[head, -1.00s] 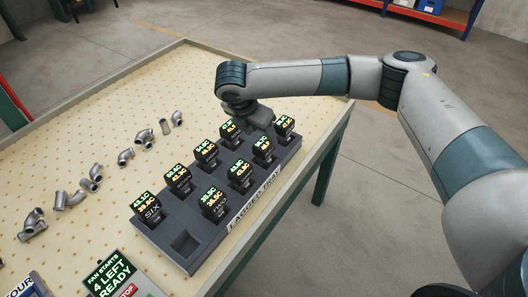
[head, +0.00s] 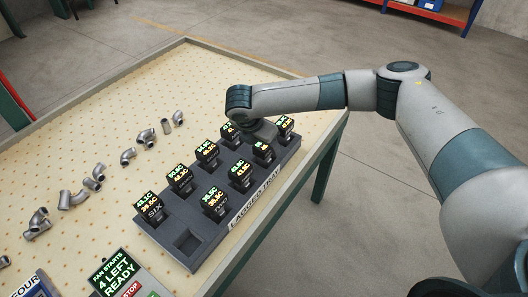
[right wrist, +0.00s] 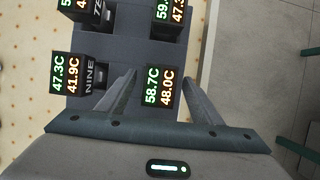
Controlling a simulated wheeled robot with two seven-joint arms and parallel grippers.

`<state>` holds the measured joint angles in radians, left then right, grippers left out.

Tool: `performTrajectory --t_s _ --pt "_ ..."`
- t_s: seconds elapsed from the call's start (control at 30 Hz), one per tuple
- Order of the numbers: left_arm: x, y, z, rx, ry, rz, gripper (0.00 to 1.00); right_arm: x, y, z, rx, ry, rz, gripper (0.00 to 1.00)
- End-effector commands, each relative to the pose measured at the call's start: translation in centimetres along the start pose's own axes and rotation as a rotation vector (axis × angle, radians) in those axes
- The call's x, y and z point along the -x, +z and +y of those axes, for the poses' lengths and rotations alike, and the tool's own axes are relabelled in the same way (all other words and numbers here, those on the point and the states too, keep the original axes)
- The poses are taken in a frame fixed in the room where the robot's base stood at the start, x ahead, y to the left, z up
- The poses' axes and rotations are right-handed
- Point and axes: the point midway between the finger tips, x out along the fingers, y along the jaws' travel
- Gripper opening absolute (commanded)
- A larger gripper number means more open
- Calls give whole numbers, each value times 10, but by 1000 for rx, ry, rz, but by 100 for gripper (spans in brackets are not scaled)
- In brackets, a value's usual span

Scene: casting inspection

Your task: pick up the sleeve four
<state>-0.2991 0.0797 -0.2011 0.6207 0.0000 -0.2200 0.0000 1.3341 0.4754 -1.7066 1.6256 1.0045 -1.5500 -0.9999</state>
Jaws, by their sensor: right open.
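Black sleeves with lit green and orange temperature readouts stand in two rows in the dark lagged tray (head: 178,254). My right gripper (head: 264,138) is open, pointing down over the far end of the tray. In the right wrist view my right gripper (right wrist: 158,78) has its fingers on either side of a sleeve reading 58.7C and 48.0C (right wrist: 158,88); its name is hidden. Left of it stands the sleeve marked NINE (right wrist: 72,76). The sleeve marked SIX (head: 150,208) is at the tray's near left. I cannot make out which sleeve is marked four. My left gripper is not in view.
Grey pipe fittings (head: 76,198) lie on the pegboard table (head: 110,115) left of the tray. A panel reading "FAN STARTS 4 LEFT READY" (head: 112,272) and a card marked FOUR (head: 24,284) are at the near edge. One near tray pocket (head: 187,243) is empty.

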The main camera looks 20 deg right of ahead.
Motion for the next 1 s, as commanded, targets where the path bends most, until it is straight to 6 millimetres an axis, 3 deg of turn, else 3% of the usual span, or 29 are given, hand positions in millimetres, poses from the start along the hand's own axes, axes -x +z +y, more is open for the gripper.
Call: performTrajectory --t_s 0.5,0.73,1.0 --pt "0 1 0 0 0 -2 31 -2 0 0 1 1 0 59" --pt "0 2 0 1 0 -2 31 -2 0 0 1 0 0 4" --pt "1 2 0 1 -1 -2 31 -1 1 1 0 1 -1 3"
